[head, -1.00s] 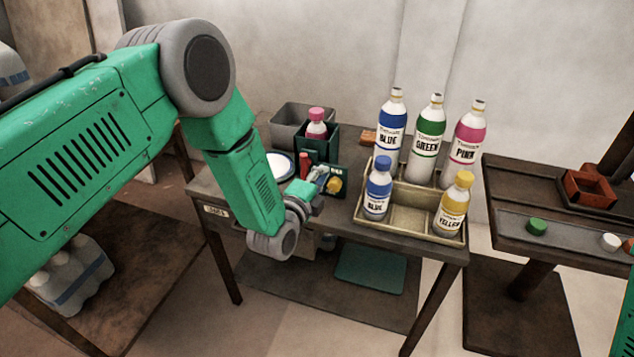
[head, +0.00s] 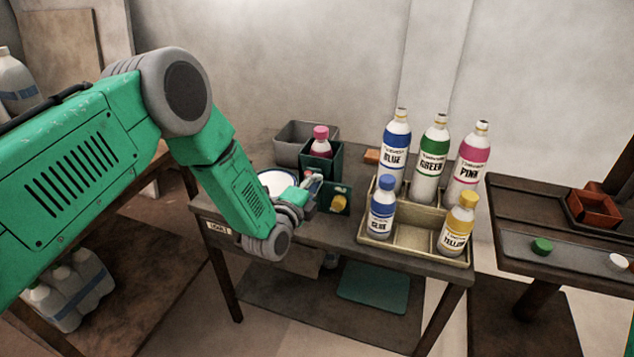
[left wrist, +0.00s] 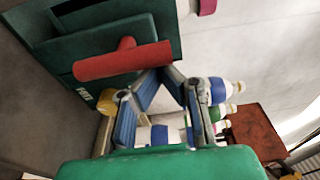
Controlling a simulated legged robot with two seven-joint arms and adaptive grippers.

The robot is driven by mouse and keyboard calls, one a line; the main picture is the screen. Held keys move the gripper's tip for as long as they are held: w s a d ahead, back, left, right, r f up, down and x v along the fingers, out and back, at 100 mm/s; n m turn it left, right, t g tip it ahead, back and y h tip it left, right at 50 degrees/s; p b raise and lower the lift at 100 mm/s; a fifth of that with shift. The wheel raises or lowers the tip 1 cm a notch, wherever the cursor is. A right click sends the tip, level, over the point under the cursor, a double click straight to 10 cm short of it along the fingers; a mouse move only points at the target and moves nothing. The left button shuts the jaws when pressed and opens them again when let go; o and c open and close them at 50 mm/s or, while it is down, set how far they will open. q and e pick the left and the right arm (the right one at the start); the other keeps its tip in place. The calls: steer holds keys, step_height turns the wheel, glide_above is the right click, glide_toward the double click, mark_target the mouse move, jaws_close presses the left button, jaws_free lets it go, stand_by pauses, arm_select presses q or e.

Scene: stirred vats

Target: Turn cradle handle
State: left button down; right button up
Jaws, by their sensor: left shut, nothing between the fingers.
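The cradle (head: 337,170) is a dark green box on the table, with a pink-capped bottle (head: 321,142) standing in it and a yellow knob (head: 339,202) on its front. Its red handle (left wrist: 110,62) is a bar across the green face in the left wrist view. In the head view the handle is mostly hidden by my left gripper (head: 312,184). In the left wrist view my left gripper (left wrist: 168,75) is shut and empty, its fingertips just beside the handle's end; I cannot tell whether they touch. My right gripper is not in view.
A tan tray (head: 408,251) with blue and yellow bottles stands right of the cradle, with taller bottles behind. A grey bin (head: 292,150) and a white plate (head: 275,180) are at the left. A second table (head: 515,215) stands at the right.

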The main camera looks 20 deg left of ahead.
arm_select(q)
steer(key=shift+a+r+n+b, duration=0.15)
steer(key=shift+a+n+b, duration=0.15)
steer(key=shift+n, duration=0.7)
steer(key=n, duration=0.2)
steer(key=a+n+b, duration=0.1)
steer(key=n, duration=0.1)
steer(key=n+t, duration=0.1)
steer(key=n, duration=0.1)
steer(key=shift+a+r+y+b, duration=0.15)
steer(key=shift+a+y+b, duration=0.15)
steer(key=shift+a+b, duration=0.1)
steer(key=n, duration=0.2)
steer(key=a+n+b, duration=0.1)
steer(key=n, duration=0.2)
steer(key=a+f+n+y+b, duration=0.1)
steer(key=n, duration=0.2)
steer(key=shift+w+a+t, duration=0.1)
steer(key=shift+a+t, duration=0.1)
steer(key=shift+t, duration=0.2)
